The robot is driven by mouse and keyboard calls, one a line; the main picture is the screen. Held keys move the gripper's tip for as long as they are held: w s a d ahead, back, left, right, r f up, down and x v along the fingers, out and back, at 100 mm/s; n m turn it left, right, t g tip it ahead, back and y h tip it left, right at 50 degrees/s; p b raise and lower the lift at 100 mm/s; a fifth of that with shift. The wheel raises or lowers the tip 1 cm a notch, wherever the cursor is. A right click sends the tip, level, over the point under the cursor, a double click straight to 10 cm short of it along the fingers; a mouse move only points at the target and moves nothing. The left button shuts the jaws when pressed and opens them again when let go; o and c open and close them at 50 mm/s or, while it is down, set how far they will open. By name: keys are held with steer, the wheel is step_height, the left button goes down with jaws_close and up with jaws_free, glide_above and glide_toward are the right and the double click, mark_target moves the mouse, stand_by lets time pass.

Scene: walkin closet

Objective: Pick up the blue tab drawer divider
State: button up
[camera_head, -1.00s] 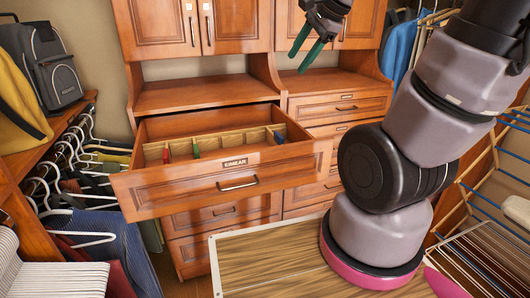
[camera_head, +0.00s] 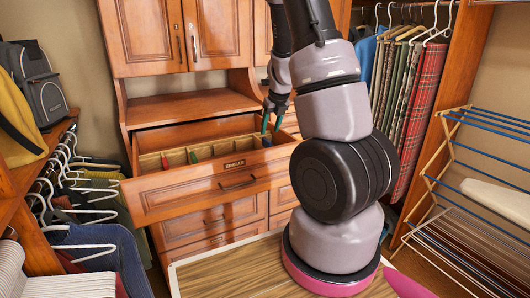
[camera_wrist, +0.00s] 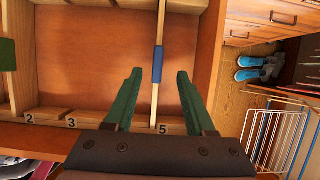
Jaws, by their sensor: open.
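The blue tab drawer divider is a thin upright wooden slat with a blue tab (camera_wrist: 158,60) in the wrist view. In the head view its blue tab (camera_head: 266,141) shows near the right end of the open drawer (camera_head: 215,190). My gripper (camera_wrist: 160,73) is open, its two green fingers on either side of the divider's line, with the blue tab between and slightly beyond the tips. The fingers appear apart from the divider. In the head view my gripper (camera_head: 271,120) is over the drawer's right part. The fingers' exact height above the tab is unclear.
A red tab divider (camera_head: 164,161) and a green tab divider (camera_head: 193,157) stand farther left in the drawer. The drawer's right wall (camera_wrist: 209,50) is close to the right finger. A drying rack (camera_head: 460,190) stands at the right, hangers at the left.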

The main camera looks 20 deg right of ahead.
mark_target(267, 140)
steer(key=shift+x, duration=3.35)
steer(key=shift+s+a, duration=0.1)
steer(key=shift+a, duration=0.1)
jaws_close()
